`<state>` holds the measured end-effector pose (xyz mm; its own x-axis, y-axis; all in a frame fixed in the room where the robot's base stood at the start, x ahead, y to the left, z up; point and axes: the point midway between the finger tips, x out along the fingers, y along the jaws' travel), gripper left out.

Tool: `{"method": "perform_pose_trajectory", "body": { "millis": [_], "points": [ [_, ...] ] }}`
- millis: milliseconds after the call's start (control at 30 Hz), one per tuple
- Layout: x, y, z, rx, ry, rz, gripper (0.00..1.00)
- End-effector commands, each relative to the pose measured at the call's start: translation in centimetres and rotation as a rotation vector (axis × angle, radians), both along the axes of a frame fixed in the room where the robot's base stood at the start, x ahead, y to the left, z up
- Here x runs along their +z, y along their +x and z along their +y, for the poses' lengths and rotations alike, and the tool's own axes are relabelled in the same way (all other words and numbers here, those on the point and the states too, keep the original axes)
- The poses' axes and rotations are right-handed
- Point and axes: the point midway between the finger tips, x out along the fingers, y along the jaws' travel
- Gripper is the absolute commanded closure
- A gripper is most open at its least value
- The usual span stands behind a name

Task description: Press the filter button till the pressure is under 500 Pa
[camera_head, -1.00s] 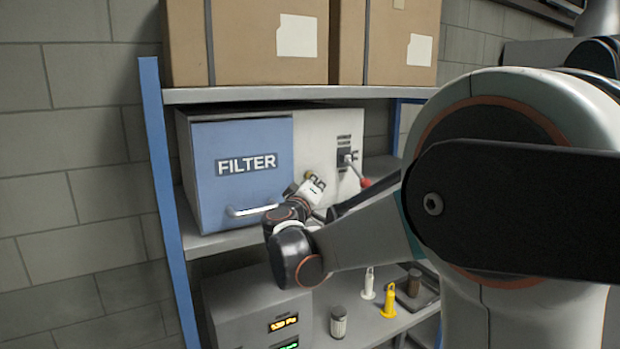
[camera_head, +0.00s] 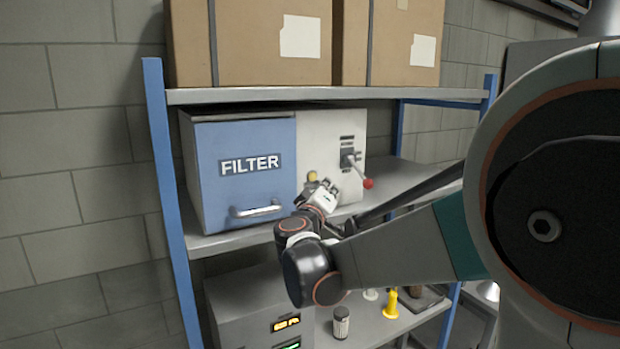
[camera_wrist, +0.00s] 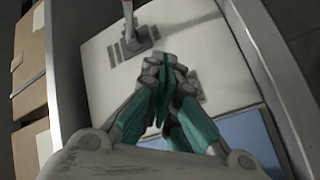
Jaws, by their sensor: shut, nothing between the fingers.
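The filter unit has a blue front door (camera_head: 245,175) marked FILTER and a white panel (camera_head: 345,130) to its right. A small yellow button (camera_head: 312,176) sits on the white panel, just beyond my gripper's tips. My gripper (camera_head: 326,188) is shut and empty, very near the button; I cannot tell whether they touch. In the wrist view the closed fingers (camera_wrist: 166,64) point at the white panel and the button is not clearly seen. An orange readout (camera_head: 287,324) glows on the grey box below; its digits are not legible.
A red-tipped lever (camera_head: 367,183) juts from the panel, right of my gripper. Cardboard boxes (camera_head: 270,45) fill the upper shelf. A small canister (camera_head: 341,322) and a yellow piece (camera_head: 390,304) stand on the lower shelf. A blue post (camera_head: 168,190) bounds the rack's left side.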

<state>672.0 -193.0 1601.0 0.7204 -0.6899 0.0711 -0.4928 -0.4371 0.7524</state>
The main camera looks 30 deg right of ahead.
Motion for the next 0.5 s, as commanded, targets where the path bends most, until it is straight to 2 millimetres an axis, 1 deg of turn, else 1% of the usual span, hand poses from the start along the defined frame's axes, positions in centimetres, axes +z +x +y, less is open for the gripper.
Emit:
{"method": "perform_pose_trajectory", "body": {
  "millis": [100,200,500],
  "points": [
    [0.1,-1.1,-0.1,0.000,0.000,0.000,1.00],
    [0.0,-1.6,-0.1,0.000,0.000,0.000,1.00],
    [0.0,-1.8,-0.1,0.000,0.000,0.000,1.00]
  ]
}}
